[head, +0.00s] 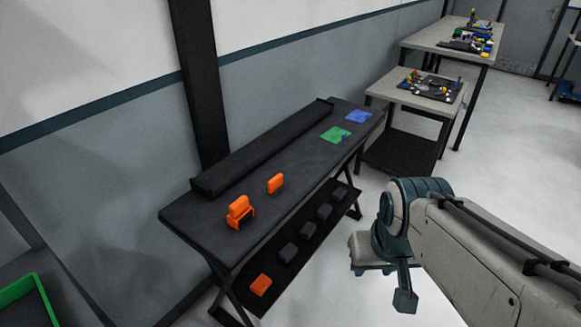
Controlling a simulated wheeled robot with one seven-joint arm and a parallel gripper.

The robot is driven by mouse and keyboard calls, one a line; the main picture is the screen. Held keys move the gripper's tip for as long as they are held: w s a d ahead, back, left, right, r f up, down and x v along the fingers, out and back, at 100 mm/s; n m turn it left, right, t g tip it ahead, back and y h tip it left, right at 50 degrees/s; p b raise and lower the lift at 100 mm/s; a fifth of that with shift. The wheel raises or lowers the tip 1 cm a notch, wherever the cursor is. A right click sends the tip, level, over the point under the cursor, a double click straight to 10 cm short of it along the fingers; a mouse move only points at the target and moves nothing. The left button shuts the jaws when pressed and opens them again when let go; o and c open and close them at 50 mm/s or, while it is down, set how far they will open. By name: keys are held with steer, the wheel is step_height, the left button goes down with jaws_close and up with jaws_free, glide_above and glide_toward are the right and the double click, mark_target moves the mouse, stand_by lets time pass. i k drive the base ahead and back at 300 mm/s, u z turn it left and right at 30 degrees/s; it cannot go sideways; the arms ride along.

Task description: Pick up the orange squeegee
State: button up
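Two orange items stand on the dark table (300,150). The larger one (239,212) is near the front left end and has a dark part low on its side. The smaller, upright orange one (275,184) stands a little behind it to the right. A third orange block (261,285) lies on the lower shelf. I cannot tell for sure from shape which is the squeegee. My arm (450,235) reaches in from the right, and its end is apart from the table, over the floor. I cannot make out the fingers of my gripper or anything held.
A long black bar (262,150) lies along the table's back edge by the wall. Green (335,134) and blue (359,117) flat pieces lie at the far end. Several dark blocks sit on the lower shelf (300,262). Floor at right is open.

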mark_target(275, 184)
steer(key=i, duration=0.75)
steer(key=u, duration=1)
steer(key=i, duration=0.3)
steer(key=z, duration=0.4)
